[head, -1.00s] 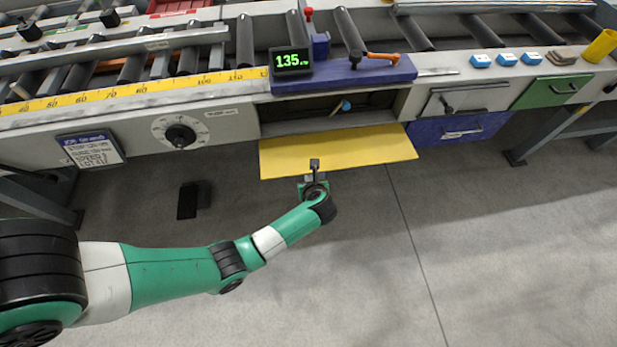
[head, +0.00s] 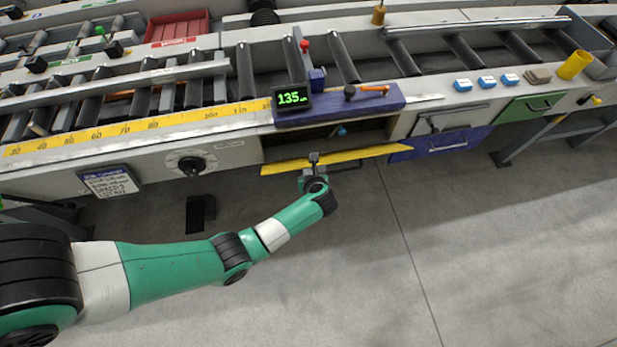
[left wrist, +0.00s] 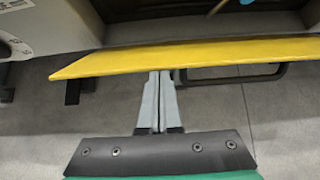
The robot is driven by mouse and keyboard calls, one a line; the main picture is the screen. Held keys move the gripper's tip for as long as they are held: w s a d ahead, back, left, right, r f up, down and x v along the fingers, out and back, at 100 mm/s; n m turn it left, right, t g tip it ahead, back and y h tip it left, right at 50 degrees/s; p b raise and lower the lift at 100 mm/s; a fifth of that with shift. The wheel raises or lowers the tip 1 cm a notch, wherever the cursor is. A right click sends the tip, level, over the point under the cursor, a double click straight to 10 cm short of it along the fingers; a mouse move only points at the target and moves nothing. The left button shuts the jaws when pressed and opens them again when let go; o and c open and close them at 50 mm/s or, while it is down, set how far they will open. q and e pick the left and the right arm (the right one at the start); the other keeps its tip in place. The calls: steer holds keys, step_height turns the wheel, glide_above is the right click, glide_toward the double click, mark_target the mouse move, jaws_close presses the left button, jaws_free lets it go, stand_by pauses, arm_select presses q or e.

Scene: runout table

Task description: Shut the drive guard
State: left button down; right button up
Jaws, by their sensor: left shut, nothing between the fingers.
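The drive guard is a yellow panel (head: 365,155) below the open bay under the blue bench in the head view. It shows as a thin strip, nearly edge-on, and the dark bay behind it is open. It crosses the left wrist view (left wrist: 200,56) with a dark bar handle (left wrist: 245,78) below it. My left gripper (head: 314,158) is shut and empty at the guard's outer edge, left of its middle. In the left wrist view its fingers (left wrist: 158,85) reach under the panel and the tips are hidden. Contact cannot be seen clearly. My right gripper is out of view.
Inside the bay is a small blue-tipped object (head: 341,131). Above it stand a display (head: 292,98) and an orange-handled lever (head: 373,90). The floor in front is clear.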

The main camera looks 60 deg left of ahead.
arm_select(q)
steer(key=a+r+p, duration=0.1)
steer(key=a, duration=0.1)
steer(key=w+a+r, duration=0.1)
steer(key=a+r, duration=0.1)
steer(key=w+a+r+p, duration=0.1)
steer(key=a, duration=0.1)
steer(key=shift+w+a+r+p, duration=0.2)
steer(key=shift+r+p, duration=0.15)
steer(key=shift+r, duration=0.05)
steer(key=shift+w+a+r, duration=0.2)
steer(key=shift+a, duration=0.4)
steer(key=shift+w+a+r, duration=0.15)
steer(key=shift+w+a, duration=0.05)
steer(key=shift+a, duration=0.35)
step_height(320, 180, up, 8)
steer(key=a+p, duration=0.2)
steer(key=p, duration=0.2)
steer(key=shift+w+p, duration=0.35)
steer(key=shift+f, duration=0.15)
